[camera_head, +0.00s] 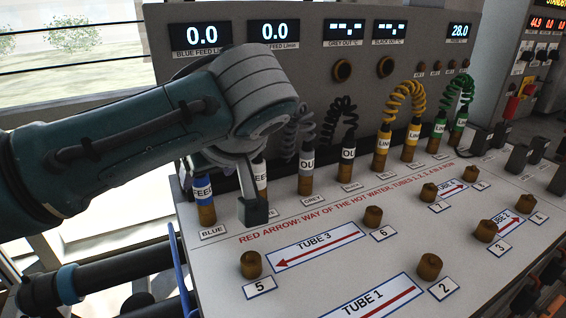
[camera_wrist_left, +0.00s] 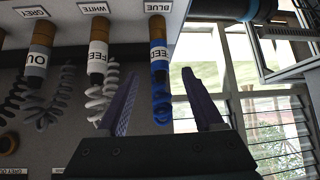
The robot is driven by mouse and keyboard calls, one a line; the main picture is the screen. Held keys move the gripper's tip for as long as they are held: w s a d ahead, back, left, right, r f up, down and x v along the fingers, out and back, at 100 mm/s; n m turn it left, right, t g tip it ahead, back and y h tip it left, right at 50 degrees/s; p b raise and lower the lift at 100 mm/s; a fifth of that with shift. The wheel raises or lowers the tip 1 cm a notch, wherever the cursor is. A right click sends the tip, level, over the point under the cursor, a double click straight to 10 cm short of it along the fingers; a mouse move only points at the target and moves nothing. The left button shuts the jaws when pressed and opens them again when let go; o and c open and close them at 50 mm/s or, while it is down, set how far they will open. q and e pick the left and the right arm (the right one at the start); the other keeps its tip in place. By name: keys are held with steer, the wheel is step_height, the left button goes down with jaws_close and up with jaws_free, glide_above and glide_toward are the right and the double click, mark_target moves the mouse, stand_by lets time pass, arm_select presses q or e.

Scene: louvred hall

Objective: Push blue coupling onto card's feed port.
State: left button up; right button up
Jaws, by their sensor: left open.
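The blue coupling (camera_head: 203,190), a brown cylinder with a blue band lettered FEED, stands upright at the BLUE label at the panel's left end. In the left wrist view the blue coupling (camera_wrist_left: 158,62) and its blue coiled hose lie in line with the gap between my fingers. My left gripper (camera_head: 228,192) is open around or just beside it; contact is not clear. The same gripper (camera_wrist_left: 160,98) shows nothing held. Brown ports stand on the sloping board, including port 5 (camera_head: 251,264) and port 6 (camera_head: 372,217). No separate card naming a feed port is readable. My right gripper is not in view.
The white FEED coupling (camera_wrist_left: 98,58) stands close beside the blue one. Grey (camera_head: 306,172), black, yellow and green couplings with coiled hoses continue the row. An upright display panel (camera_head: 300,60) rises behind. The board's front middle, around TUBE 3 (camera_head: 318,246), is free apart from ports.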

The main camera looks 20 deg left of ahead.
mark_target(204, 188)
arm_select(q)
steer(key=b+x, duration=0.6)
steer(key=x, duration=0.1)
steer(key=shift+d+f+b, duration=0.1)
steer(key=shift+f+b, duration=0.15)
steer(key=shift+b, duration=0.05)
steer(key=shift+b+x, duration=0.6)
steer(key=shift+x, duration=0.3)
steer(key=shift+r, duration=0.1)
steer(key=shift+p, duration=0.35)
jaws_close()
stand_by(0.4)
